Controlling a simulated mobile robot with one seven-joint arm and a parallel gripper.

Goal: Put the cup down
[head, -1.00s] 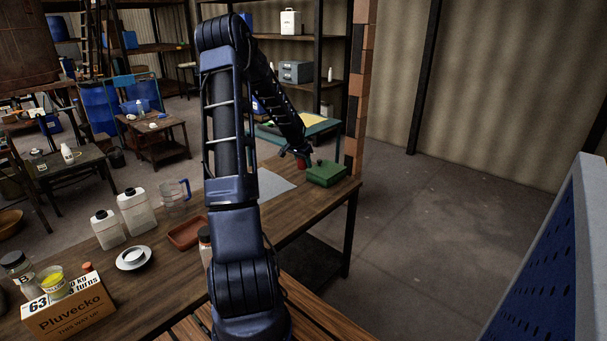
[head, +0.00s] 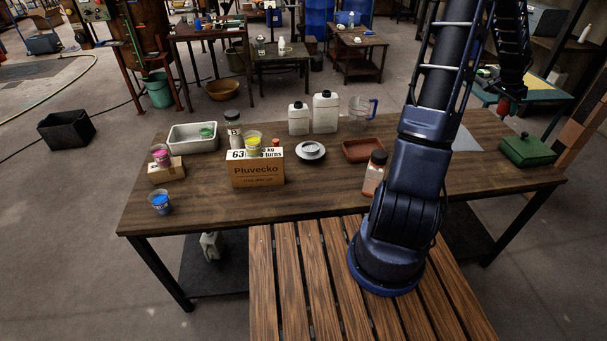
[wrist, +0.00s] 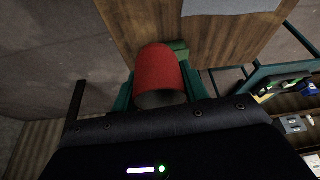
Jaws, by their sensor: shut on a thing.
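My gripper (wrist: 165,98) is shut on a red cup (wrist: 157,70), which lies between its two teal fingers in the wrist view. In the head view my gripper (head: 507,94) is at the upper right, with the red cup (head: 504,107) small below it. The cup appears held in the air near the right end of the wooden workbench (head: 320,195); its exact height is hard to tell. The cup's inside is mostly hidden.
A green box (head: 525,150) and a grey sheet (head: 464,140) lie at the bench's right end. A brown tray (head: 363,150), a saucer (head: 311,152), white jugs (head: 325,113), a cardboard box (head: 257,172) and several small coloured cups crowd the left and middle. The bench's front strip is mostly clear.

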